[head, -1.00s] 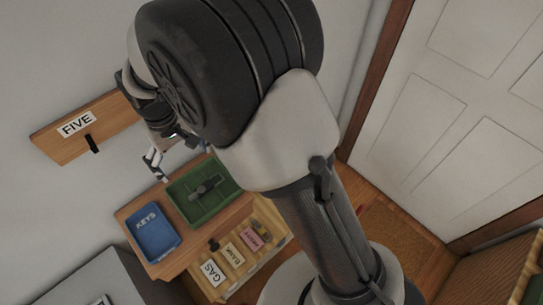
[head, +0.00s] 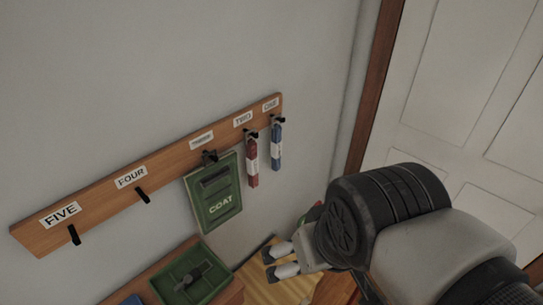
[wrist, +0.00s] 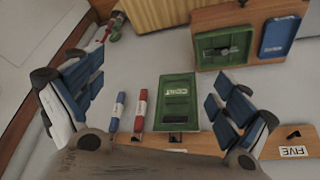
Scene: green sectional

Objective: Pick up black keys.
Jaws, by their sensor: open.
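No object is plainly readable as black keys. A small dark object (head: 193,276) lies in the green tray (head: 164,293) at the bottom of the head view; it may be the keys, but its shape is unclear. In the wrist view the same dark object (wrist: 222,51) sits in the green tray (wrist: 245,38) at the upper right. My gripper (head: 268,265) is open and empty, right of the tray in the head view. In the wrist view its blue-padded fingers stand wide apart on both sides, with nothing between the pads.
A wooden hook board (head: 100,198) carries a green COAT holder (head: 213,197), a red tag (head: 252,163) and a blue tag (head: 276,147). Hooks FOUR and FIVE are bare. A blue tray (wrist: 279,36) stands beside the green one. A white door (head: 470,100) is at the right.

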